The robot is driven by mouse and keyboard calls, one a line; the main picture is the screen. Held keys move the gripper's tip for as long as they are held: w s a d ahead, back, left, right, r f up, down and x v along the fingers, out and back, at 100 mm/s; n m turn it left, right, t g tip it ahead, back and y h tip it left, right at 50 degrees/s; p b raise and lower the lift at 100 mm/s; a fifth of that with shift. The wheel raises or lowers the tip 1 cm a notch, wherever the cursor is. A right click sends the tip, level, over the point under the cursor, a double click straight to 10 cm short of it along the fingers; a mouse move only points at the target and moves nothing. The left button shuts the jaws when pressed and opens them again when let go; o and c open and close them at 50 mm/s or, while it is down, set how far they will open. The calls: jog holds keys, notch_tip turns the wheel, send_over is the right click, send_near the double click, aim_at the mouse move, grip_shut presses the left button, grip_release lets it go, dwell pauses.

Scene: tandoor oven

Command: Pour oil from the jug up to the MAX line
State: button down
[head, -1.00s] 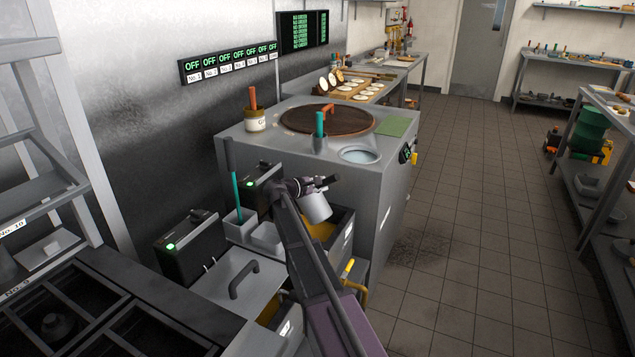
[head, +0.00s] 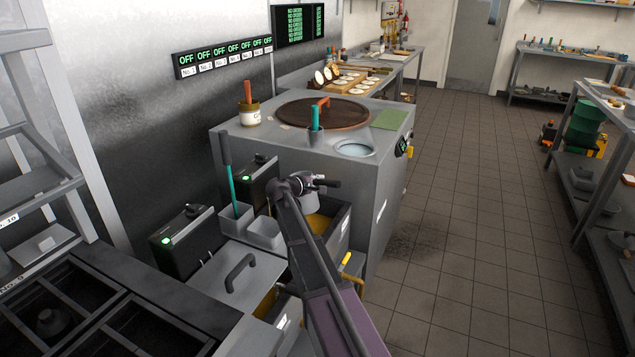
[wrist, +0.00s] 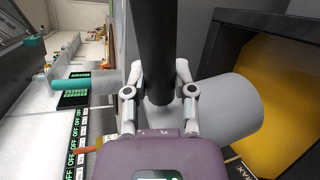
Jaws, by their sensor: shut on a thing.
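My gripper (head: 304,184) is shut on the dark handle of the grey jug (head: 303,207), and holds the jug above the fryer vat. The jug's body hangs below my gripper, partly hidden by it in the head view. In the wrist view my gripper (wrist: 158,85) grips around the black handle (wrist: 156,35), and the grey jug body (wrist: 225,112) shows behind and to the right. Yellow oil (wrist: 275,100) fills part of the dark-walled vat (head: 338,228). White letters (wrist: 238,158) show on the vat's edge, partly cut off. I cannot see inside the jug or any stream.
Grey bins (head: 265,232), one with a teal-handled tool (head: 230,180), stand left of the vat. The tandoor (head: 375,180) rises behind the vat. A lid with handle (head: 240,272) lies in front.

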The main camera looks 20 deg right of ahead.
jog(key=shift+s+d+f+m, duration=0.1)
jog(key=shift+f+m, duration=0.1)
jog(key=shift+m, duration=0.2)
jog(key=shift+r+m+t+y, duration=0.2)
jog(key=shift+m+t+y, duration=0.25)
jog(key=shift+m, duration=0.25)
jog(key=shift+r+p, duration=0.15)
jog(key=shift+p, duration=0.2)
jog(key=shift+r+p, duration=1.4)
